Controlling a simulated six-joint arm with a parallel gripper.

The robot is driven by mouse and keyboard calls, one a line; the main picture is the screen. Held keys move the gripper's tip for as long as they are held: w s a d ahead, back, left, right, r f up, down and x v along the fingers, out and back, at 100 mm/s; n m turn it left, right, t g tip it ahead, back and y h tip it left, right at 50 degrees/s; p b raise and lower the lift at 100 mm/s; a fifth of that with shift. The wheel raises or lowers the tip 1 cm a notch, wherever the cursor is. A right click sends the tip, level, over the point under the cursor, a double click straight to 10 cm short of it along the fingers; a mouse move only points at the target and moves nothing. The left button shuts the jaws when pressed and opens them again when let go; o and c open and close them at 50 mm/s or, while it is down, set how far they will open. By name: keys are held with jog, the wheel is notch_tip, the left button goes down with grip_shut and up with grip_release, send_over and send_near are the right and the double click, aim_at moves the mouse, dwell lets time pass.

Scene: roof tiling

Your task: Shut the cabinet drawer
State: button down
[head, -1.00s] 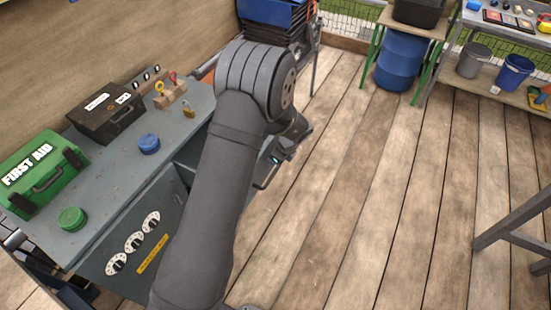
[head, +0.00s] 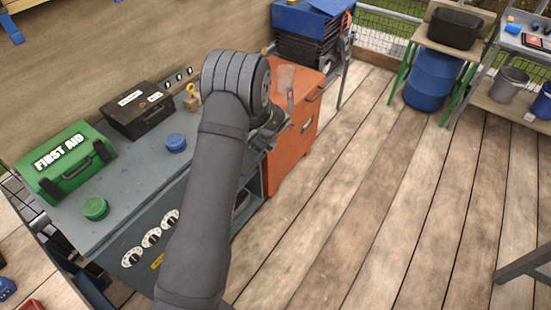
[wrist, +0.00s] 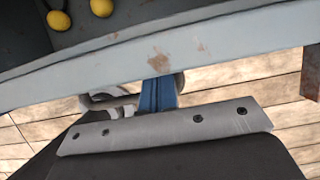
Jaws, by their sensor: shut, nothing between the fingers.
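The grey cabinet (head: 130,205) stands at left in the head view, with dials on its front. In the wrist view the drawer's pale grey-blue front rim (wrist: 190,55) crosses the picture, with scuffs on it. The drawer is open, and two yellow round things (wrist: 101,7) show in its dark inside. A pale curved handle (wrist: 112,103) shows below the rim, partly hidden. My gripper (wrist: 158,96) is shut and empty, its blue fingers outside the drawer, close to the front. Whether they touch it I cannot tell. In the head view my arm hides most of the drawer.
A green first aid box (head: 65,162), a black case (head: 137,108), a blue lid (head: 176,142) and a green lid (head: 95,208) sit on the cabinet top. An orange cabinet (head: 293,150) stands just beyond. The plank floor (head: 370,200) to the right is clear.

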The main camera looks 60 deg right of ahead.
jog(key=w, duration=0.7)
jog(key=shift+w, duration=0.3)
jog(key=shift+w+r, duration=0.1)
jog(key=shift+w, duration=0.1)
jog(key=shift+r, duration=0.15)
jog(key=shift+s+r, duration=0.1)
jog(key=shift+r, duration=0.15)
jog(key=v, duration=0.9)
jog(key=shift+s, duration=0.45)
jog(key=x, duration=0.9)
jog(key=shift+w, duration=0.15)
